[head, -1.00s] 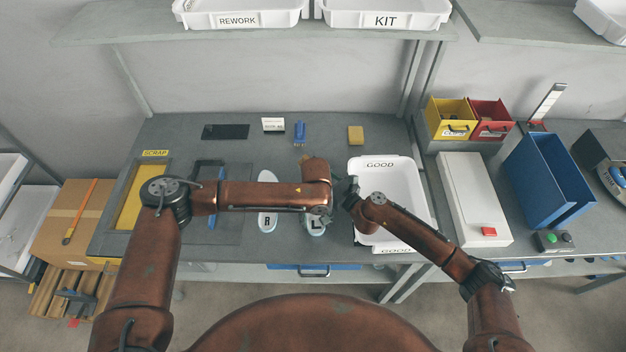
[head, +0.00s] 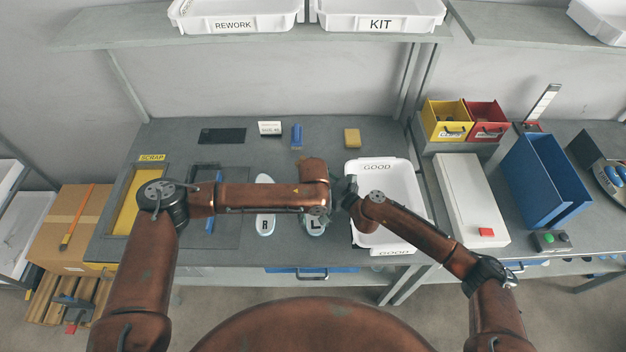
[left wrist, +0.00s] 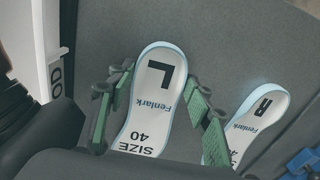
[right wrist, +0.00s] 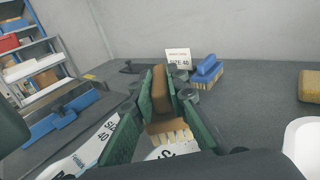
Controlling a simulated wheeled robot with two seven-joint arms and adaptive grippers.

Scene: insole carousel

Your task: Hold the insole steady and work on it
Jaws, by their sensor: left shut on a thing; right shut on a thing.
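The white left insole, marked L and SIZE 40, lies on the grey table; it shows in the left wrist view (left wrist: 150,115) and partly in the head view (head: 313,226). My left gripper (left wrist: 155,95) has its green pads along both edges of this insole, shut on it. My right gripper (right wrist: 167,95) is shut on a brown wooden brush (right wrist: 161,90). The brush's pale bristles point down at the lettered insole; I cannot tell whether they touch. The white right insole, marked R (head: 265,205), lies beside it. In the head view the arms hide both gripper tips.
A white GOOD tray (head: 418,200) stands close on the right. A SCRAP bin (head: 128,215) is at the left. At the back are a size card (head: 270,128), a blue brush (head: 297,136), a yellow block (head: 352,138) and a black mat (head: 222,135).

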